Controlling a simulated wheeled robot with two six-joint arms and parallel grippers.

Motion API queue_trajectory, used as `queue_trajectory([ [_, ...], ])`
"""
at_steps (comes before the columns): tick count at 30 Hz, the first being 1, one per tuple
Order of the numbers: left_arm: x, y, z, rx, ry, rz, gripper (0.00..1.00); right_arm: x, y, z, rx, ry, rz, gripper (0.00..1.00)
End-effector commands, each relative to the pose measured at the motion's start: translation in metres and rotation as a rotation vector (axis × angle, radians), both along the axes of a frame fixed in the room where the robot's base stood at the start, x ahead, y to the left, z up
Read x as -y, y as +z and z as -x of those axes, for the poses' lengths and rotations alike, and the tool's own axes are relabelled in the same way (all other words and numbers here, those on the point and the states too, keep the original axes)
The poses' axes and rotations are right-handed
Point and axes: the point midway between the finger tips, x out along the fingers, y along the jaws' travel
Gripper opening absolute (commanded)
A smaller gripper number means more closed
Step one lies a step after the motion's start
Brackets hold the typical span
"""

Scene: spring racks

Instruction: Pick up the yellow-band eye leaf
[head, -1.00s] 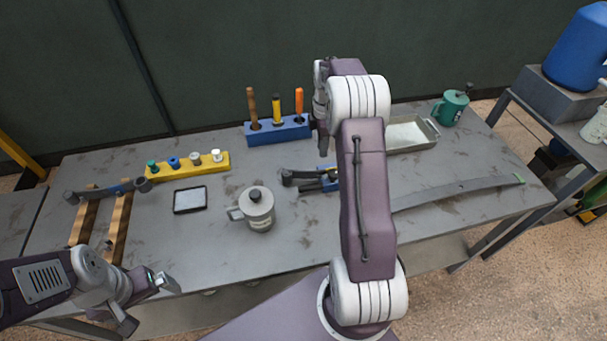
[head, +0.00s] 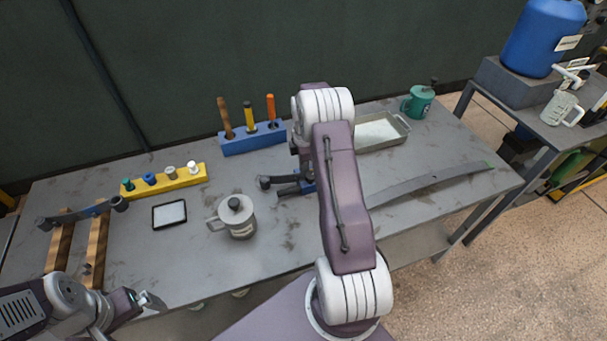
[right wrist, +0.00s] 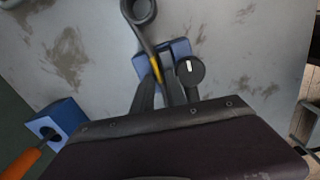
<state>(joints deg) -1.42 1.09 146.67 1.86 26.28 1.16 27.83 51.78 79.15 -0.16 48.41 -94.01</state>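The yellow-band eye leaf is a dark grey bar with a round eye (head: 264,182) at its left end. In the right wrist view the leaf (right wrist: 150,42) runs down from its eye to a yellow band by a small blue block (right wrist: 178,48). My right gripper (right wrist: 160,88) points at this block, its dark fingers apart on either side of the band end; contact cannot be made out. In the head view my right arm hides most of the gripper and the block (head: 307,187). My left gripper (head: 148,300) is at the lower left, away from the leaf.
A grey lidded mug (head: 238,217) stands left of the leaf. A blue tool block (head: 252,142) with several handles is behind. A metal tray (head: 392,140) and a long green-ended leaf (head: 430,183) lie right. A blue-band leaf (head: 82,213) rests on wooden bars at left.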

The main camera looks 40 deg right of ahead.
Motion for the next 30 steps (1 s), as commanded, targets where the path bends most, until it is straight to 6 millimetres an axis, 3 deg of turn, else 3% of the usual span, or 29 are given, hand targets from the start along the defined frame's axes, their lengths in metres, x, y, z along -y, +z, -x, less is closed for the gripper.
queue_trajectory([
  [3, 0.0000, -0.0020, 0.0001, 0.000, 0.000, 0.000, 1.00, -0.0039, -0.0080, 0.0039, -0.015, -0.002, -0.011, 0.19],
  [6, 0.0001, -0.0023, 0.0001, 0.000, 0.000, 0.000, 1.00, -0.0043, -0.0089, 0.0046, -0.016, -0.002, -0.013, 0.00],
  [30, 0.0000, -0.0033, 0.0000, 0.000, 0.000, 0.000, 1.00, -0.0051, -0.0101, 0.0040, -0.015, -0.003, -0.013, 0.00],
])
